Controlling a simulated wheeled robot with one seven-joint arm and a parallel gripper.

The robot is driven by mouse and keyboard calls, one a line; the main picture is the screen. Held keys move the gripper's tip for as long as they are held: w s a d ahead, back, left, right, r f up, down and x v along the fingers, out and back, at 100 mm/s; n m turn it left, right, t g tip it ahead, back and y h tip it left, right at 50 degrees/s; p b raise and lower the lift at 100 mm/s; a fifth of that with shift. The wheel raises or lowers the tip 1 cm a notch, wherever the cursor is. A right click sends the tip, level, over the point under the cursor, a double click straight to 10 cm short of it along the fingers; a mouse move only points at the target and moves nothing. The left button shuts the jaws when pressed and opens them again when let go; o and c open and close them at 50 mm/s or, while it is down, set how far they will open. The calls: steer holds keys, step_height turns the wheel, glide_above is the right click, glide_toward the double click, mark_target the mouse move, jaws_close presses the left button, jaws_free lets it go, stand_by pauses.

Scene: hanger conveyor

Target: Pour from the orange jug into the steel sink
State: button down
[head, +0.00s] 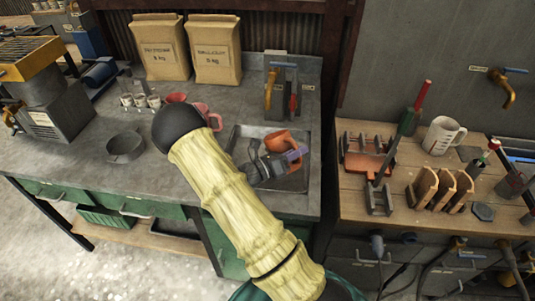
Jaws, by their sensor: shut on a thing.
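The orange jug (279,140) is over the steel sink (294,184) in the head view. My gripper (283,159) is shut on the jug, on its near side. The jug looks tilted, but my gripper covers part of it and I cannot tell the exact angle. No stream of liquid shows. My arm comes up from the bottom of the picture and hides the sink's near left part. The sink is set into the grey counter, and its inside is only partly visible.
A faucet (270,88) with an orange spout stands behind the sink. Pink mugs (203,112) stand left of it, partly behind my arm. Two paper bags (216,50) stand at the back. A wooden bench (370,212) with tools is at right.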

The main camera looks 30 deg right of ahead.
mark_target(286, 142)
steer(key=shift+w+a+r+n+t+p, duration=0.1)
steer(key=shift+w+r+n+t+p, duration=0.15)
steer(key=shift+n+p, duration=0.65)
steer(key=shift+w+r+n+t+p, duration=0.15)
steer(key=shift+w+r+n+p, duration=0.35)
steer(key=shift+p, duration=0.55)
stand_by(0.8)
steer(key=shift+w+a+n+h+p, duration=0.15)
steer(key=shift+w+n+p, duration=0.1)
steer(key=shift+n+p, duration=0.35)
steer(key=shift+w+n+h+p, duration=0.2)
steer(key=shift+n+p, duration=0.2)
steer(key=shift+n, duration=0.3)
steer(key=shift+w+n+t, duration=0.15)
steer(key=shift+n+t, duration=0.15)
steer(key=shift+w+a+n+p, duration=0.1)
steer(key=shift+w+n+p, duration=0.25)
steer(key=shift+n+p, duration=0.15)
steer(key=shift+w+n, duration=0.2)
steer(key=shift+n, duration=0.1)
steer(key=shift+w+a+f+n+t+p, duration=0.1)
steer(key=shift+w+n+t+p, duration=0.2)
steer(key=shift+t, duration=0.1)
steer(key=shift+w+a+f+n+t, duration=0.1)
steer(key=shift+w+f+n+t, duration=0.15)
steer(key=shift+w+n, duration=0.4)
steer(key=shift+w+a+f+n+t, duration=0.1)
steer(key=shift+w+f+n+t, duration=0.1)
steer(key=shift+w+n, duration=0.4)
stand_by(0.6)
